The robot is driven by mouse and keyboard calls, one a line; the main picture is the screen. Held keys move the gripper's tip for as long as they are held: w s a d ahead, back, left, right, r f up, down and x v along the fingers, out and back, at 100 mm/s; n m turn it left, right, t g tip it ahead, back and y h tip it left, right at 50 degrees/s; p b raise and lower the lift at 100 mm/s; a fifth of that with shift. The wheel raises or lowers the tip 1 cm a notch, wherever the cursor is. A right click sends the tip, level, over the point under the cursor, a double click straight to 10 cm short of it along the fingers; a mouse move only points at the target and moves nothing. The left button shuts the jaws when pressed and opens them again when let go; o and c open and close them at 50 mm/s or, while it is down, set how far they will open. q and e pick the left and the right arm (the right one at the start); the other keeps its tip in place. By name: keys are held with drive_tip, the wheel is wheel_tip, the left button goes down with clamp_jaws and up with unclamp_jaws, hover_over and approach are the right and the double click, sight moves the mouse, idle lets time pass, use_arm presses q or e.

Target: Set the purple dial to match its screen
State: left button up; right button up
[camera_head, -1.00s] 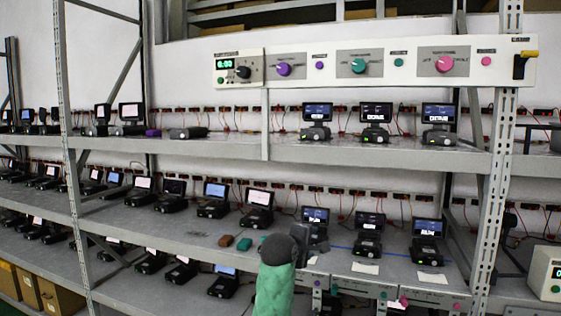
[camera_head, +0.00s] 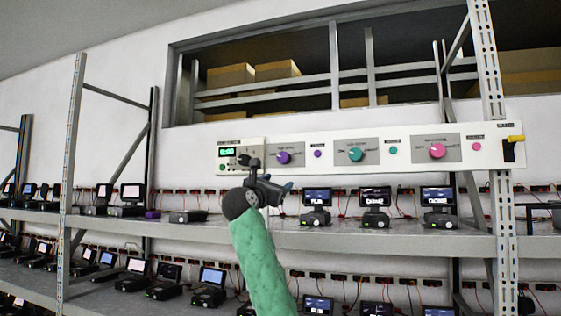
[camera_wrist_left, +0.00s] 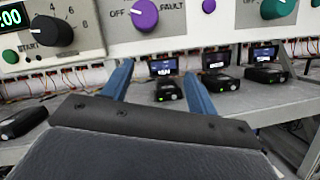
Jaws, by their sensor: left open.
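The purple dial (camera_head: 283,158) sits on a grey plate at the left of the white control panel; it also shows in the left wrist view (camera_wrist_left: 145,16), between the words OFF and FAULT. A device with a lit screen (camera_head: 316,196) stands on the shelf below it; the screen's text is too small to read. My left gripper (camera_head: 262,170) is raised in front of the panel's left part, below and left of the purple dial and apart from it. In the left wrist view its two blue fingers (camera_wrist_left: 155,85) are spread and empty. My right gripper is not in view.
Beside the purple dial are a black START dial (camera_wrist_left: 52,31) with a green display (camera_head: 227,152), a teal dial (camera_head: 356,154) and a pink dial (camera_head: 437,151). A yellow-handled switch (camera_head: 515,139) is at the right end. The shelf (camera_head: 380,234) and upright posts (camera_head: 490,90) frame the space.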

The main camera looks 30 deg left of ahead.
use_arm(q)
drive_tip(key=n, duration=0.2)
approach(282, 158)
drive_tip(key=w, duration=0.1)
drive_tip(key=shift+t, duration=0.4)
drive_tip(key=p+x, duration=0.4)
drive_tip(key=x, duration=0.3)
drive_tip(key=shift+w+a+f, duration=0.1)
drive_tip(key=shift+w+a, duration=0.05)
drive_tip(key=shift+w+y, duration=0.3)
drive_tip(key=shift+w, duration=0.1)
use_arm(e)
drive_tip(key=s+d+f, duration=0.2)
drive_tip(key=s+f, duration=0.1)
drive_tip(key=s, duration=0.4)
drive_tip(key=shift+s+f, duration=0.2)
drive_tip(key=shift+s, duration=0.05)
use_arm(q)
drive_tip(key=shift+c, duration=0.4)
drive_tip(key=c, duration=0.9)
